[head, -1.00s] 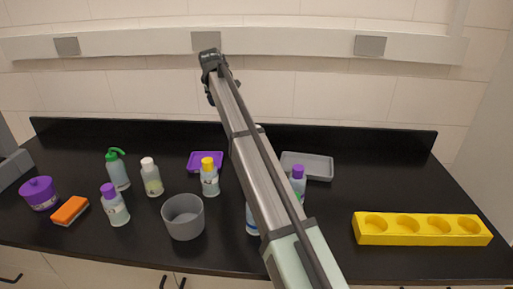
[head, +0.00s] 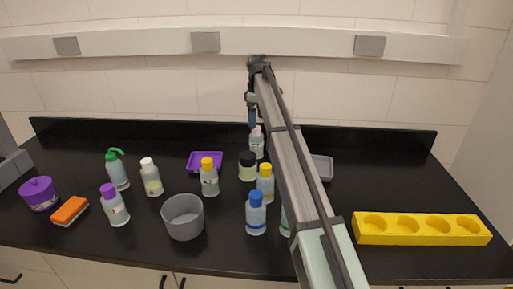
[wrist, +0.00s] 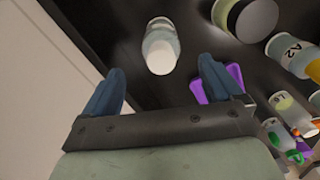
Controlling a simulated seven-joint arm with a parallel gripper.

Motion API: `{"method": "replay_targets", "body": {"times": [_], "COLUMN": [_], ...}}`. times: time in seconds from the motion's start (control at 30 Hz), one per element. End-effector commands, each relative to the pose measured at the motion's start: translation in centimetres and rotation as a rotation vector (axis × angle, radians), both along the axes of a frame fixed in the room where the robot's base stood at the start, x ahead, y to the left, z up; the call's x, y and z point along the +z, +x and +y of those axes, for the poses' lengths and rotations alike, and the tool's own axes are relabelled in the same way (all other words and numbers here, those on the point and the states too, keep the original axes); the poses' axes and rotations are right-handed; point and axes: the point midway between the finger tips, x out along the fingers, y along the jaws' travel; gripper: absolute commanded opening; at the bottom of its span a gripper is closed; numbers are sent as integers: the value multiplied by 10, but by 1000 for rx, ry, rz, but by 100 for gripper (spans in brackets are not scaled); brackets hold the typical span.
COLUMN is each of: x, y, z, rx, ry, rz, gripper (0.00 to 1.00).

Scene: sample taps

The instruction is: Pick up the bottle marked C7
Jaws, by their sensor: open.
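No marking C7 can be read in either view. A clear bottle with a white cap (head: 257,144) stands at the back of the counter, just below my gripper (head: 252,118). In the wrist view this white-capped bottle (wrist: 160,48) lies ahead, between the lines of my two blue fingers (wrist: 162,78). The fingers are apart with nothing held. Its label is too small to read. A bottle marked A2 (wrist: 285,48) shows at the right of the wrist view, and one that seems marked L6 (wrist: 287,107) is below it.
A dark-lidded jar (head: 247,167), a yellow-capped bottle (head: 265,183) and a blue-capped bottle (head: 256,214) stand nearer the front. A purple tray (head: 205,161) and grey pot (head: 183,217) are left. A yellow holed rack (head: 422,229) is right. The wall is close behind.

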Motion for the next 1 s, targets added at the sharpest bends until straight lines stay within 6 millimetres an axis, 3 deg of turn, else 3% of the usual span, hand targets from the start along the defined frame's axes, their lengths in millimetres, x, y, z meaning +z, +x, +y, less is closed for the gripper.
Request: {"method": "replay_targets", "body": {"times": [0.2, 0.53, 0.83, 1.0], "x": [-38, -58, -95, -100], "y": [-1, -1, -1, -1], "z": [0, 1, 2, 2], "rx": [0, 0, 0, 0], "ry": [-1, 0, 0, 0], "rz": [1, -1, 0, -1], "gripper": [92, 92, 92, 92]}}
